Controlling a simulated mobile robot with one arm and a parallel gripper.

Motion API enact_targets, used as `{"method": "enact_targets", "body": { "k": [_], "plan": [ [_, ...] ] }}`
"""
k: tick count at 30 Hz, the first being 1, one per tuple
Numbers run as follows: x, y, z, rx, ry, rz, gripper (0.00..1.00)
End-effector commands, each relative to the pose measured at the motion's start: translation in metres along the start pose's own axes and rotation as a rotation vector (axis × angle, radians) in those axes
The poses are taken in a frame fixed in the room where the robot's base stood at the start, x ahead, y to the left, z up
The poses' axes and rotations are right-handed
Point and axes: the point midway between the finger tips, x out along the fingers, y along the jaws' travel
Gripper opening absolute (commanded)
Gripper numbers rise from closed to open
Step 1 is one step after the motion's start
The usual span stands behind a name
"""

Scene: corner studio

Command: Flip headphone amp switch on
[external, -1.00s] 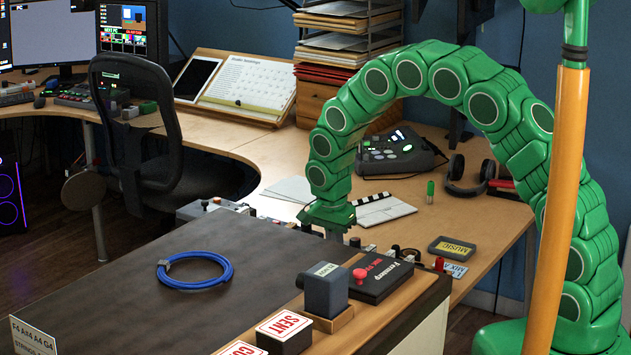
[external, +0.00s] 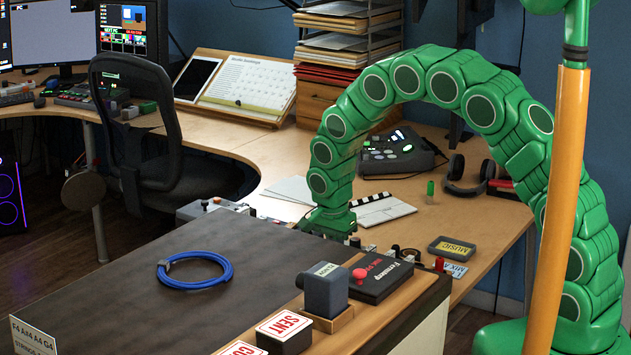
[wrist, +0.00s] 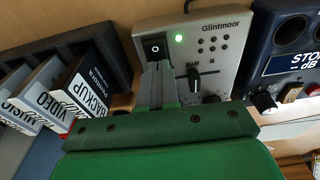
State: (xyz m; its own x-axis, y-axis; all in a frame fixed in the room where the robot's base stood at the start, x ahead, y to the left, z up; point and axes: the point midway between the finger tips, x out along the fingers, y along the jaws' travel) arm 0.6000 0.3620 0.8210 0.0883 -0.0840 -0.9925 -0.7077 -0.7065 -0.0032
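In the wrist view a light grey box marked Glintmoor (wrist: 222,38), which looks like the headphone amp, has a black rocker switch (wrist: 155,47) at its upper left. A lit green light (wrist: 179,39) sits right of the switch. My gripper (wrist: 158,66) has its grey fingers together with nothing seen between them. The fingertips are at the lower edge of the switch and cover part of it; I cannot tell whether they touch. In the external view the arm's green end (external: 328,222) reaches down behind the dark top, and the fingertips and amp are hidden there.
In the wrist view a dark blue unit (wrist: 288,50) with knobs stands close on the right. A dark rack with labelled boxes, one marked BACKUP (wrist: 90,88), is on the left. In the external view a blue cable coil (external: 195,284) lies on the dark top (external: 110,290).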

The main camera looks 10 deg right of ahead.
Motion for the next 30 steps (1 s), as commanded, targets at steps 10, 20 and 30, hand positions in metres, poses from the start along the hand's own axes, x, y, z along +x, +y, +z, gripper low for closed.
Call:
{"method": "enact_targets", "body": {
  "k": [10, 20, 30],
  "plan": [
    [0.001, 0.002, 0.009, -0.003, -0.001, 0.007, 0.0],
    [-0.003, 0.001, 0.016, -0.002, -0.001, 0.004, 0.0],
    [-0.009, 0.001, 0.015, -0.001, 0.0, 0.002, 0.0]
  ]
}}
